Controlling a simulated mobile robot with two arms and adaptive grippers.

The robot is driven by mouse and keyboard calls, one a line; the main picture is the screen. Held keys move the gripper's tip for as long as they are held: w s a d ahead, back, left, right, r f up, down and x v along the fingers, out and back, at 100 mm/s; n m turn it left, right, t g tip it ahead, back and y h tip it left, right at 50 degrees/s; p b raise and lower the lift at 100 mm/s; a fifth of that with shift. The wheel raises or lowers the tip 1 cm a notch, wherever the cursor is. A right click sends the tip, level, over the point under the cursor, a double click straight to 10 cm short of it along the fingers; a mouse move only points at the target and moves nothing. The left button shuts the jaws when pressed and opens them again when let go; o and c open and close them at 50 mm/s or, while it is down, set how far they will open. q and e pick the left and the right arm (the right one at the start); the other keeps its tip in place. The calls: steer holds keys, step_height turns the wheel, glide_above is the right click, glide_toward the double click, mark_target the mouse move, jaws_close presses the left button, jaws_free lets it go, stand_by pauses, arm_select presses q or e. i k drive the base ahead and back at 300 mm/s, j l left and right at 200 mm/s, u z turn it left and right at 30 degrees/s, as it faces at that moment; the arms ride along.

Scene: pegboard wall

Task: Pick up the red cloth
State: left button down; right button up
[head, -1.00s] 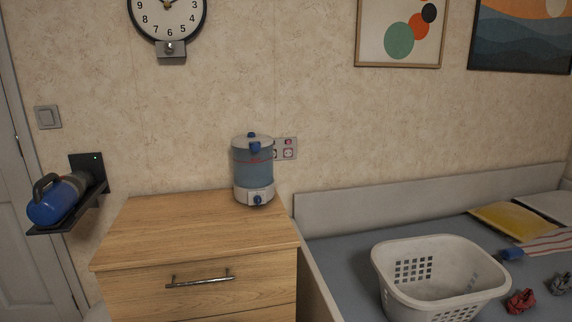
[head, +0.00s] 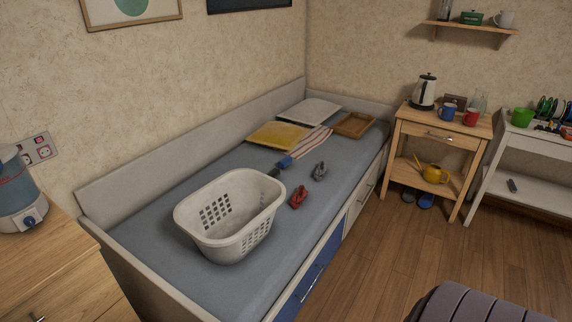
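A crumpled red cloth (head: 299,197) lies on the grey-blue bed (head: 282,254), just right of a white laundry basket (head: 228,245). A similar grey crumpled cloth (head: 319,172) lies a little farther back to its right. Nothing covers the red cloth in the head view. Neither of my grippers shows in this view.
Behind the cloths lie a small blue item (head: 284,162), a striped cloth (head: 312,142), a yellow folded piece (head: 277,134), a white one (head: 308,110) and a wooden tray (head: 354,125). Wooden floor (head: 385,247) is clear beside the bed. A wooden side table (head: 444,131) stands beyond.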

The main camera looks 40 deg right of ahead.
mark_target(299, 198)
steer(key=z, duration=1.5)
steer(key=i+l+u, duration=0.1)
steer(key=u, duration=0.3)
steer(key=i+l+u, duration=0.15)
steer(key=u, duration=0.25)
steer(key=i+l+u, duration=0.1)
steer(key=u, duration=0.3)
